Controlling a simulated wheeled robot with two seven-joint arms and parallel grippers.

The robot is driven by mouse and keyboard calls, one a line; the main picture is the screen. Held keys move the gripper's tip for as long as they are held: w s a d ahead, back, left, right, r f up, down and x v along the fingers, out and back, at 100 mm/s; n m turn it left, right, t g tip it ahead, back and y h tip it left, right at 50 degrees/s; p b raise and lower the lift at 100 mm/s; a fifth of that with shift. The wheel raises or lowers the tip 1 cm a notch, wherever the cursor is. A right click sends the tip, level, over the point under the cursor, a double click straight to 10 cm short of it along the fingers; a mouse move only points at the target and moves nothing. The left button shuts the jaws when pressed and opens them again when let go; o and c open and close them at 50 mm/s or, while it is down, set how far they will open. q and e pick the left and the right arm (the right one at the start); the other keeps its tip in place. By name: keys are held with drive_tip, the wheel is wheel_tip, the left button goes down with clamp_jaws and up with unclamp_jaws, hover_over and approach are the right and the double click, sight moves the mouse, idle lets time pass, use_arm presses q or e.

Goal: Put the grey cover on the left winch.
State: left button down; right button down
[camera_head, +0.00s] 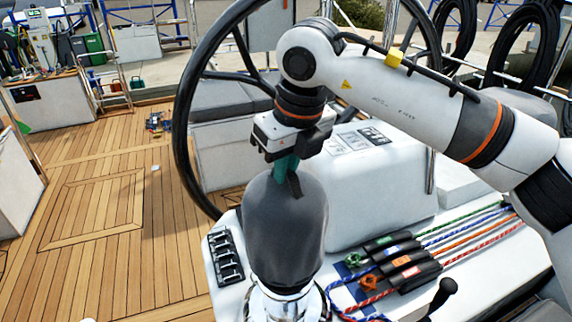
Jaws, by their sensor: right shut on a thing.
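The grey cover (285,232) is a dark, dome-topped sleeve standing upright in the lower middle of the head view. My right gripper (288,172) is directly above it, pointing down, shut on the dark strap at the cover's top. The chrome winch (285,304) shows just below the cover's lower edge, and its upper part is hidden by the cover. The cover is over the winch; I cannot tell whether it is fully seated. My left gripper is not in view.
A black steering wheel (181,130) stands close behind and left of my right gripper. Rope clutches (405,262) with coloured lines lie to the right of the winch, with a black handle (441,297) nearer. A black switch panel (225,257) is to the left. The wooden deck (100,220) is mostly clear.

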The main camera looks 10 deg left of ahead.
sight(287, 186)
drive_tip(key=shift+f+b, duration=1.95)
drive_tip(key=shift+f, duration=0.5)
drive_tip(key=shift+f+b, duration=2.6)
drive_tip(key=shift+f, duration=0.35)
wheel_tip(287, 186, down, 7)
drive_tip(key=b, duration=0.6)
drive_tip(key=shift+f, duration=0.1)
drive_tip(key=shift+f+b, duration=0.3)
drive_tip(key=shift+b, duration=0.1)
drive_tip(key=shift+d+f, duration=0.1)
drive_tip(key=shift+d, duration=0.05)
drive_tip(key=shift+s+d, duration=0.1)
drive_tip(key=shift+d, duration=0.05)
